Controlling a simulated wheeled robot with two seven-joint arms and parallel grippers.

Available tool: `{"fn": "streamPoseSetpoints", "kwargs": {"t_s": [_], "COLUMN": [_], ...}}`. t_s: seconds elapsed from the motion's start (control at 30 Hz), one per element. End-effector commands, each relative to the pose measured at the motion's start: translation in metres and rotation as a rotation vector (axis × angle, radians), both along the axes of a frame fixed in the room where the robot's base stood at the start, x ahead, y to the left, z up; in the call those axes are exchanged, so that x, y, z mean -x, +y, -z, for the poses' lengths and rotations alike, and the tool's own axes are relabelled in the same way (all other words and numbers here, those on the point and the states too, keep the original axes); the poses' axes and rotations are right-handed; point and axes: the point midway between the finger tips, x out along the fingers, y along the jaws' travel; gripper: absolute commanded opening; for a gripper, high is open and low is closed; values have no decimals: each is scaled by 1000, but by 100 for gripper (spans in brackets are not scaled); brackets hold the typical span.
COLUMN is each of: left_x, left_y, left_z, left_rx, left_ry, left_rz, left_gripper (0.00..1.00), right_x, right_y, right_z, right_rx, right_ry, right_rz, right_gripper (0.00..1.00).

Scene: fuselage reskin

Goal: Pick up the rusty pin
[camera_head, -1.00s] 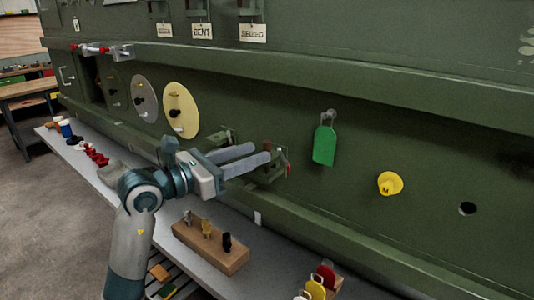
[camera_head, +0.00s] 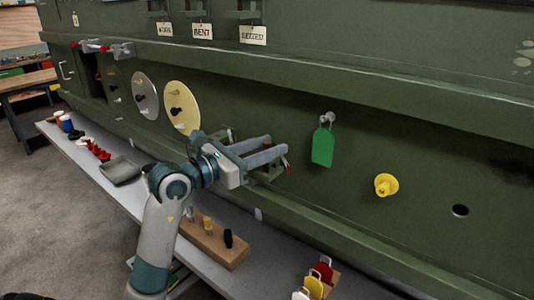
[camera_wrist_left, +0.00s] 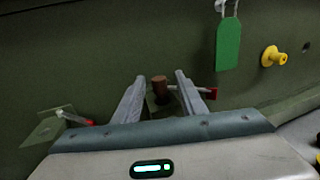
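The rusty pin (camera_wrist_left: 160,90) is a short brown cylinder in the left wrist view, standing at a small green bracket on the fuselage wall. It shows between the two grey fingers of my left gripper (camera_wrist_left: 160,77), with a gap on each side. In the head view the left gripper (camera_head: 279,155) reaches in from the left at the wall bracket, its fingers apart. The brown pin is mostly hidden there by the fingers. My right gripper is not in view.
A red-ended part (camera_wrist_left: 208,93) sits just right of the right finger. A green tag (camera_head: 322,147) and a yellow knob (camera_head: 385,185) are on the wall to the right. Below, a shelf carries a wooden block (camera_head: 212,243) with several pegs and a grey tray (camera_head: 121,171).

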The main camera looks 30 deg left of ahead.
Motion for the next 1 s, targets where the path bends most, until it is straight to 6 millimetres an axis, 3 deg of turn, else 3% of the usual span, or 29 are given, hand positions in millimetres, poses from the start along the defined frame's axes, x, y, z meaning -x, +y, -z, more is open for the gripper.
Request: {"fn": "streamPoseSetpoints", "kwargs": {"t_s": [0.07, 0.2, 0.23, 0.67, 1.0], "left_x": [0, 0, 0, 0, 0], "left_y": [0, 0, 0, 0, 0], "left_z": [0, 0, 0, -3, -29], "left_rx": [0, 0, 0, -1, -3], "left_ry": [0, 0, 0, -1, -4], "left_rz": [0, 0, 0, 0, 0], "left_gripper": [38, 4, 0, 0, 0], "right_x": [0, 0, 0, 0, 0], "right_y": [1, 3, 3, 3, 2], "right_z": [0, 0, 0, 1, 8], "right_rx": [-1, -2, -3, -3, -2], "right_ry": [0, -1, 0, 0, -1], "right_rz": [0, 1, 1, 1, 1], "right_gripper": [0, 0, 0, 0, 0]}}
